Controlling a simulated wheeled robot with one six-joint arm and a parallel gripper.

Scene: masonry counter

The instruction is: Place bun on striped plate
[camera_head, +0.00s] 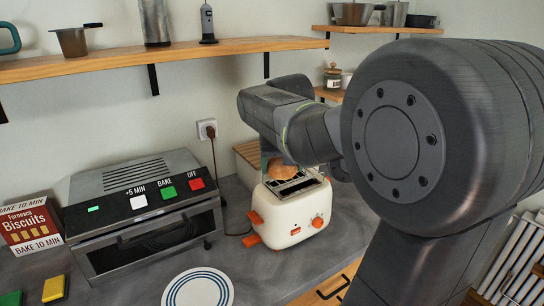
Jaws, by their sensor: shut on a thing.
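A golden-brown bun (282,170) is at the top of the cream toaster (292,212), by its slots. My gripper (275,157) reaches down over the toaster from the grey arm and is shut on the bun. Most of the fingers are hidden behind the wrist, and I cannot tell whether the bun touches the toaster. The striped plate (198,288), white with blue rings, lies on the counter at the bottom, left of and nearer than the toaster. The frame's lower edge cuts it off, and its visible part is empty.
A toaster oven (145,215) stands left of the toaster, with a biscuit box (32,226) beside it. A yellow block (53,288) lies at the lower left. A wooden shelf (190,58) runs above. Grey counter is clear between toaster and plate.

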